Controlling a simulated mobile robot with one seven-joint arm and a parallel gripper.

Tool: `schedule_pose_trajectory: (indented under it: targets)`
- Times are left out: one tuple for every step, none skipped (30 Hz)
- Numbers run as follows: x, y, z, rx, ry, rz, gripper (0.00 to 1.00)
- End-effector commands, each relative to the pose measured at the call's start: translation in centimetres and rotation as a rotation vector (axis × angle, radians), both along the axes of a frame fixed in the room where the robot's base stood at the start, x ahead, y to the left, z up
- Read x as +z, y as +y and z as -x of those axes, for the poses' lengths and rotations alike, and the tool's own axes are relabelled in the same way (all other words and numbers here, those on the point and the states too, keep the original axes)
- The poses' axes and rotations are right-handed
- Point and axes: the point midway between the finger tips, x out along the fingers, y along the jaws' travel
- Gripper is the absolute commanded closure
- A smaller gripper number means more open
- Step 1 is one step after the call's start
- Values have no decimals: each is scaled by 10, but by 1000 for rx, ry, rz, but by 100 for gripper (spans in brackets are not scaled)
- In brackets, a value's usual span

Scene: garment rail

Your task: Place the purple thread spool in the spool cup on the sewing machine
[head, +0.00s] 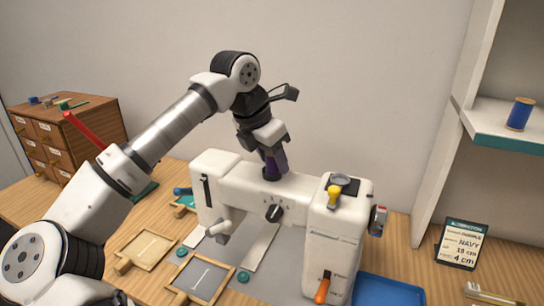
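The white sewing machine (245,187) stands on the wooden table in the head view. The purple thread spool (277,163) is upright between the fingers of my gripper (270,150), just over the machine's top. A dark round piece (271,177) on the machine's top, directly below the spool, looks like the spool cup. The spool's lower end is at or just inside it; I cannot tell which. The gripper points down and appears closed around the spool. The fingers hide part of the spool.
A yellow-knobbed piece (334,194) and a grey round dish (346,183) sit on the machine's right end. A blue tray (390,291) and a sign (461,243) are to the right. A blue spool (520,113) stands on the shelf. A wooden drawer cabinet (70,135) is at left.

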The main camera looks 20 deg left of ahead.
Motion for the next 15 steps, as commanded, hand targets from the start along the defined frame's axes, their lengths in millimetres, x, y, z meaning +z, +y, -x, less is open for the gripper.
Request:
schedule_pose_trajectory:
  targets:
    - [0, 0, 0, 0, 0, 0, 49]
    - [0, 0, 0, 0, 0, 0, 49]
    - [0, 0, 0, 0, 0, 0, 49]
    - [0, 0, 0, 0, 0, 0, 49]
    - [0, 0, 0, 0, 0, 0, 49]
    - [0, 0, 0, 0, 0, 0, 49]
    - [0, 0, 0, 0, 0, 0, 49]
    - [1, 0, 0, 0, 0, 0, 49]
    - [1, 0, 0, 0, 0, 0, 49]
    - [3, 0, 0, 0, 0, 0, 49]
    - [4, 0, 0, 0, 0, 0, 49]
    - [7, 0, 0, 0, -1, 0, 49]
    - [8, 1, 1, 2, -2, -1, 49]
    - [12, 2, 3, 2, -3, -1, 49]
    - [18, 4, 5, 3, -2, 0, 49]
